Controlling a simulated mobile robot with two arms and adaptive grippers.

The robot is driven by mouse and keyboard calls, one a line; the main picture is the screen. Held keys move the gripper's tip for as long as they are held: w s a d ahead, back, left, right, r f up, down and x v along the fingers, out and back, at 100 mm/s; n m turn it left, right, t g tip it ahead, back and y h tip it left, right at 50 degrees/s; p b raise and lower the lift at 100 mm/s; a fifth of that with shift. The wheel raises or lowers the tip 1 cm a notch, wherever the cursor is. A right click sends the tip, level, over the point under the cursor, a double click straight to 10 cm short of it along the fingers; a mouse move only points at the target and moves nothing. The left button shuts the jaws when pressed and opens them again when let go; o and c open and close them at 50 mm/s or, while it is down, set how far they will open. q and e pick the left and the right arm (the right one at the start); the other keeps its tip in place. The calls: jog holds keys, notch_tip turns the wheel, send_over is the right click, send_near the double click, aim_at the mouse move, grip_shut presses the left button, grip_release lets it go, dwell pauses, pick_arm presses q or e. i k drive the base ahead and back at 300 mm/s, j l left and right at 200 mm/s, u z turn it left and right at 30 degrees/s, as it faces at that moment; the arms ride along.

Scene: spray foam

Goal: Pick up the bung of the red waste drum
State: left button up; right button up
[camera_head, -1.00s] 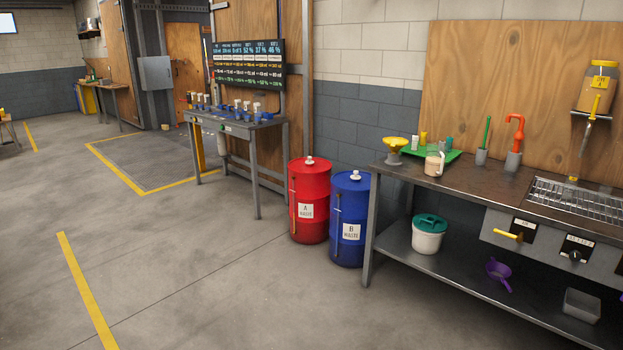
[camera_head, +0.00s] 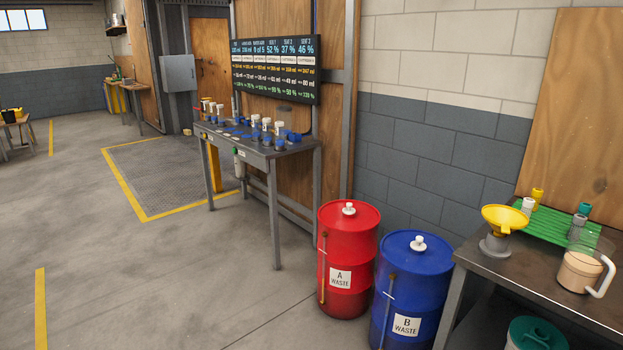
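The red waste drum (camera_head: 345,262) stands upright on the floor, with a white label reading "A WASTE". Its white bung (camera_head: 348,208) sits on top of the lid. A blue waste drum (camera_head: 408,295) labelled "B WASTE" stands close to its right, with a similar white bung (camera_head: 418,243) on its lid. Neither of my grippers shows in the head view, so I cannot see what state they are in.
A steel bench (camera_head: 535,262) at the right holds a yellow funnel (camera_head: 505,218), a green tray and a jug (camera_head: 582,268). A narrow table (camera_head: 277,153) with several white-capped items stands behind the red drum, under a display (camera_head: 277,68).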

aim_at(348, 210)
jog(key=i+j, duration=0.15)
jog(key=i, duration=0.55)
jog(key=i+j, duration=0.1)
jog(key=i, duration=0.6)
jog(key=i+j, duration=0.15)
jog(key=i, duration=0.55)
jog(key=i+j+z, duration=0.2)
jog(key=i+z, duration=0.25)
jog(key=i+j+z, duration=0.2)
jog(key=j+z, duration=0.15)
jog(key=z, duration=0.15)
jog(key=i+j+z, duration=0.25)
jog(key=j+z, duration=0.2)
jog(key=i+j+z, duration=0.15)
jog(key=j+z, duration=0.35)
